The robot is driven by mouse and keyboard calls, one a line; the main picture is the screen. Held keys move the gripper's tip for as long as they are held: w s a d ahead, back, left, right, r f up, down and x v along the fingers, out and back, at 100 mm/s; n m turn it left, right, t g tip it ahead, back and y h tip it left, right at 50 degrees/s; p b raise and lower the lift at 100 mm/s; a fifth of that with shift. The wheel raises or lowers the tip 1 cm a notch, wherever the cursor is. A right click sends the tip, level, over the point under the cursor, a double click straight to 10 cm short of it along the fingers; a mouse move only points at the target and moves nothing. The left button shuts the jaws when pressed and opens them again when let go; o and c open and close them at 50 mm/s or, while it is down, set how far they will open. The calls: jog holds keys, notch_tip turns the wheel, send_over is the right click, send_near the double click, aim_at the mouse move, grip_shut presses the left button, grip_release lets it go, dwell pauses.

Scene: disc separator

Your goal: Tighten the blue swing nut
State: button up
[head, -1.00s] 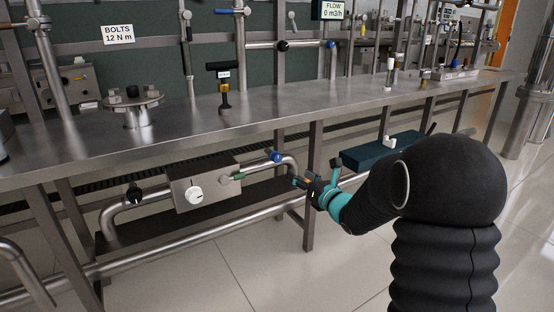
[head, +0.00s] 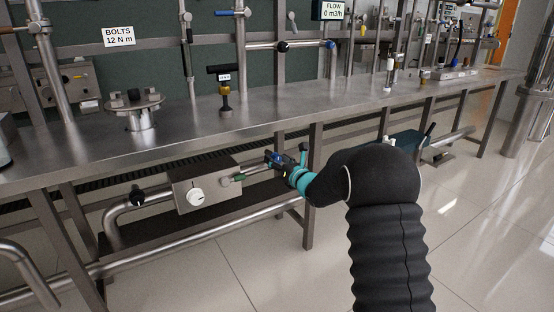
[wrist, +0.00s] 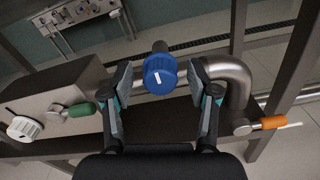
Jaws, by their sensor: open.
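The blue swing nut (wrist: 160,70) is a ribbed knob with a white mark on its face, on the lower pipe under the bench. In the wrist view it lies between the two fingertips of my gripper (wrist: 160,78), with a gap on each side. My gripper is open and the fingers do not appear to touch the nut. In the head view my gripper (head: 276,161) is at the lower pipe, and the nut is largely hidden there by the gripper.
A metal box with a white dial (wrist: 24,129) and a green-handled lever (wrist: 82,109) are left of the nut. A pipe bend (wrist: 232,76) and an orange-handled lever (wrist: 270,122) are on the right. The bench top (head: 300,108) is overhead, with a bench leg (head: 313,215) close by.

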jog(key=shift+w, duration=0.15)
jog(key=shift+c, duration=0.3)
grip_shut()
